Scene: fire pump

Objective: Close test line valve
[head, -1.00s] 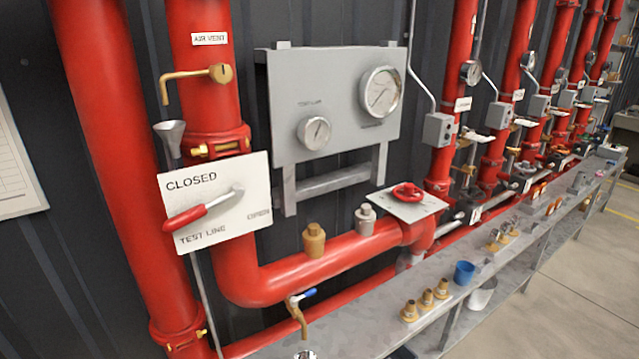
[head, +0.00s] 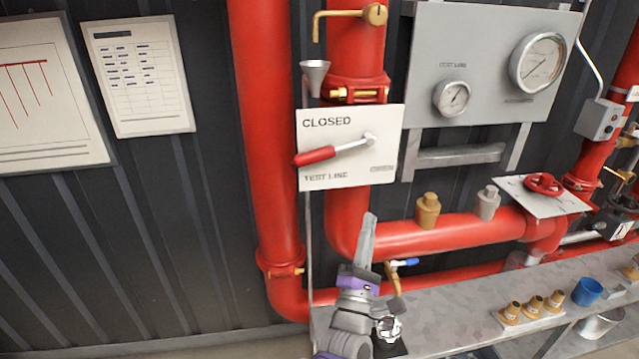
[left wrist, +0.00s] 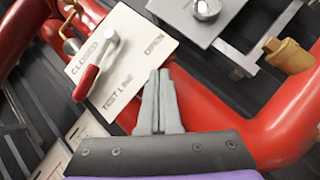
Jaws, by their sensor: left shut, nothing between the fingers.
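The test line valve is a lever with a red grip (head: 316,156) on a white plate (head: 385,145) marked CLOSED at the top left and OPEN at the lower right. The lever's grey arm runs from a pivot at the right, and the red grip lies to the left, tilted slightly down. In the left wrist view the red grip (left wrist: 86,82) hangs from the pivot near the plate's middle. My left gripper (head: 369,218) is shut and empty, below the plate and apart from the lever. Its fingers (left wrist: 159,75) also show below the plate in the wrist view. My right gripper is out of view.
A red pipe (head: 460,228) runs to the right behind and beside my left gripper. A gauge panel (head: 490,40) is at the upper right. A grey bench (head: 440,320) with brass fittings and a blue cup (head: 587,292) lies below.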

